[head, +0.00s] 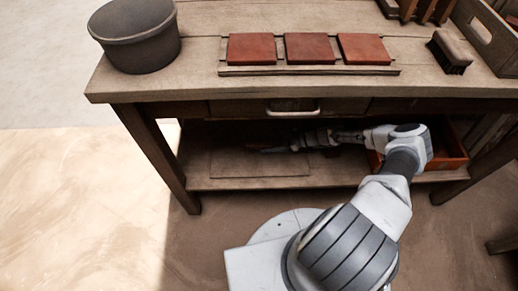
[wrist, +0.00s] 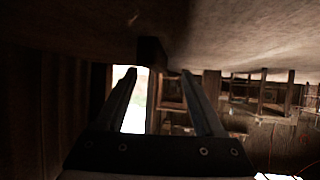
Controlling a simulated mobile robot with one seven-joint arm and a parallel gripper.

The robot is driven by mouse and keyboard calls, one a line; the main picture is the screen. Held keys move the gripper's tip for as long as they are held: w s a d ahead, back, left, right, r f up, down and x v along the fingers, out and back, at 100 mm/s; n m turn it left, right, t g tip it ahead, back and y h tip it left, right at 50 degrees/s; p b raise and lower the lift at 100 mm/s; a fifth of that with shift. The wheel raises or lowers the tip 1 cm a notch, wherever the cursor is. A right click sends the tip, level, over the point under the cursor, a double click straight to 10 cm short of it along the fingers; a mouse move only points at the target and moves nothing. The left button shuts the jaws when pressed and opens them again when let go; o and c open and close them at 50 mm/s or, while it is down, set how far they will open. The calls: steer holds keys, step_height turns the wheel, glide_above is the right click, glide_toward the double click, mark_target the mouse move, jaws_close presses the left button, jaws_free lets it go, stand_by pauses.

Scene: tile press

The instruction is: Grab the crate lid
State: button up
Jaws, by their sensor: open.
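A flat wooden panel (head: 245,166), which looks like the crate lid, lies on the left part of the bench's lower shelf. My gripper (head: 262,149) reaches in under the bench from the right, at or just above the panel's back part. In the wrist view my gripper (wrist: 158,72) is open, its two fingers apart. A small dark block (wrist: 151,52) shows just beyond and between the fingertips, against a broad pale surface. It may be the lid's handle, but I cannot tell. Contact with the fingers cannot be made out.
A reddish crate (head: 450,163) stands on the lower shelf (head: 330,180) at the right, partly behind my arm. The bench top (head: 210,87) and drawer handle (head: 291,113) are above my gripper. A bench leg (head: 160,155) stands left. Three red tiles (head: 307,48) and a bucket (head: 137,38) are on top.

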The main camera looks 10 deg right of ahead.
mark_target(260, 144)
steer(key=b+x, duration=0.1)
steer(key=x, duration=0.3)
steer(key=shift+w+a+f, duration=0.1)
steer(key=shift+w+a, duration=0.15)
jaws_close()
steer(key=shift+d, duration=0.1)
stand_by(1.0)
